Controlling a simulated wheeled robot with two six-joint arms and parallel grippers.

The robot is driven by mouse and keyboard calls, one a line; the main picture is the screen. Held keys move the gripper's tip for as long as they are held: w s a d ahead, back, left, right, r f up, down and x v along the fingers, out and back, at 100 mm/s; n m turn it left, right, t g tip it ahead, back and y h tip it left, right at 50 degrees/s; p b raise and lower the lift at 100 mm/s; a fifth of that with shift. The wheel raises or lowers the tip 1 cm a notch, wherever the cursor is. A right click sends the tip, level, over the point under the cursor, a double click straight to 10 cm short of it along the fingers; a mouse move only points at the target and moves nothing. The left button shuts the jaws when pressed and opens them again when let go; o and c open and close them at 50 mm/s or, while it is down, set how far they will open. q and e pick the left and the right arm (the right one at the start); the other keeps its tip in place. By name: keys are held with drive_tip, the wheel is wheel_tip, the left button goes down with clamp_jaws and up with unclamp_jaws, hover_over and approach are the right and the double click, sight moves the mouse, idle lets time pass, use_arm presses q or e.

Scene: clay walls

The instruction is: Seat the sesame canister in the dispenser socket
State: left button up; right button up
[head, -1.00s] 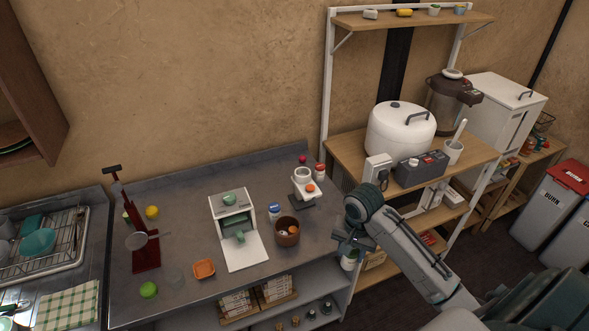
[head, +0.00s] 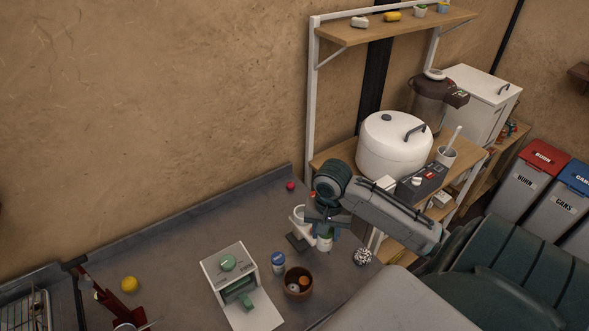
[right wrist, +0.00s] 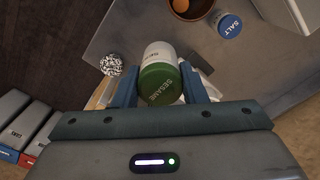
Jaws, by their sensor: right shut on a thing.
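The sesame canister (right wrist: 160,75) is white with a green lid lettered SESAME. My right gripper (head: 323,226) is shut on it, with one blue finger on each side in the right wrist view (right wrist: 163,88). In the head view the canister (head: 325,243) hangs below the fingers, close to the right of the dispenser. The dispenser (head: 297,217) is a white stand on a dark base, partly covered by my gripper. Its socket is not clearly visible, and I cannot tell whether the canister touches it. My left gripper is not in view.
A salt canister (head: 278,262) with a blue lid and a brown bowl (head: 297,283) stand left of the held canister. A black-and-white ball (head: 362,257) sits to its right. A white box with an open front (head: 230,272) stands further left. Shelving with a cooker (head: 393,145) rises behind.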

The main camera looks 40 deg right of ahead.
drive_tip(key=w+d, duration=0.1)
drive_tip(key=w, duration=0.4)
drive_tip(key=w+d, duration=0.1)
drive_tip(key=w, duration=0.1)
drive_tip(key=shift+w+d+f, duration=0.2)
drive_tip(key=shift+w+d, duration=0.15)
drive_tip(key=shift+w, duration=0.05)
drive_tip(key=shift+w+d+f, duration=0.35)
drive_tip(key=shift+w+f, duration=0.35)
drive_tip(key=shift+w, duration=0.3)
drive_tip(key=shift+w+d+f, duration=0.35)
drive_tip(key=shift+w+f, duration=0.4)
drive_tip(key=shift+w, duration=0.25)
drive_tip(key=shift+w+d+f, duration=0.35)
drive_tip(key=shift+w+f, duration=0.35)
drive_tip(key=shift+w, duration=0.3)
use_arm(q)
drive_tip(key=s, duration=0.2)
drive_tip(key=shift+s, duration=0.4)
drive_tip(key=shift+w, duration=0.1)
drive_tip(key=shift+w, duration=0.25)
use_arm(e)
drive_tip(key=o, duration=1)
drive_tip(key=shift+f, duration=0.1)
